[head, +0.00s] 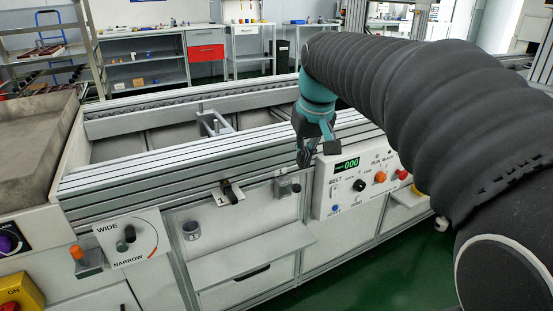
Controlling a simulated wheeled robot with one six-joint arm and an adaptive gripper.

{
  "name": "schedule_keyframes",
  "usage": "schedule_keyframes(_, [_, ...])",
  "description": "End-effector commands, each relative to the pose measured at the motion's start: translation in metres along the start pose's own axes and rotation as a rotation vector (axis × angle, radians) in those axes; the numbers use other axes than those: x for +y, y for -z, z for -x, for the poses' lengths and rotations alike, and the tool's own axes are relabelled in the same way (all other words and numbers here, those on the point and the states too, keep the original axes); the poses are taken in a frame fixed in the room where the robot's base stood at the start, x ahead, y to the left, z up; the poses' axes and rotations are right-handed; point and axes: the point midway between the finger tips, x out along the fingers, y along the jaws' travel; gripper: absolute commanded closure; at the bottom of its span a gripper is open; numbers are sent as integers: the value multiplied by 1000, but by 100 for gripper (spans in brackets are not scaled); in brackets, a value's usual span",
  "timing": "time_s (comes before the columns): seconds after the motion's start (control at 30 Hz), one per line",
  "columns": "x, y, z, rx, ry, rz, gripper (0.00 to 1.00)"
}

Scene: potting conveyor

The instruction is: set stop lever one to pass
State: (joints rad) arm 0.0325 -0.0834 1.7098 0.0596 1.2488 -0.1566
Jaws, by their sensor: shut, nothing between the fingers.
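The stop lever one (228,188) is a small dark lever on the front rail of the conveyor, beside a white plate marked "1". Its exact setting is too small to tell. My gripper (304,163) is teal and dark grey, shut and empty, pointing down over the front rail. It is to the right of the lever, apart from it, near the left top of the control panel. Part of my arm covers the right side of the view.
A white control panel (325,199) with a green display reading "000", knobs and buttons is right of the lever. A small grey box (283,187) sits between them. A WIDE/NARROW dial (144,239) is at lower left. A metal tray (35,135) stands at far left.

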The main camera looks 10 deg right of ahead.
Motion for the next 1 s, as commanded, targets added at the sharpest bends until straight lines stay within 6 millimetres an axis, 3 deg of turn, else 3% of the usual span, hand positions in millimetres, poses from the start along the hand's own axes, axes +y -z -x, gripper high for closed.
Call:
schedule_keyframes(0.03, [4, 21, -2, -19, 7, 8, 100])
schedule_keyframes(0.2, [12, 73, -11, -67, 30, 37, 100])
schedule_keyframes(0.4, [18, 106, -22, -101, 47, 60, 100])
schedule_keyframes(0.57, [19, 114, -26, -110, 52, 65, 100])
schedule_keyframes(1.0, [19, 113, -32, -111, 52, 65, 100])
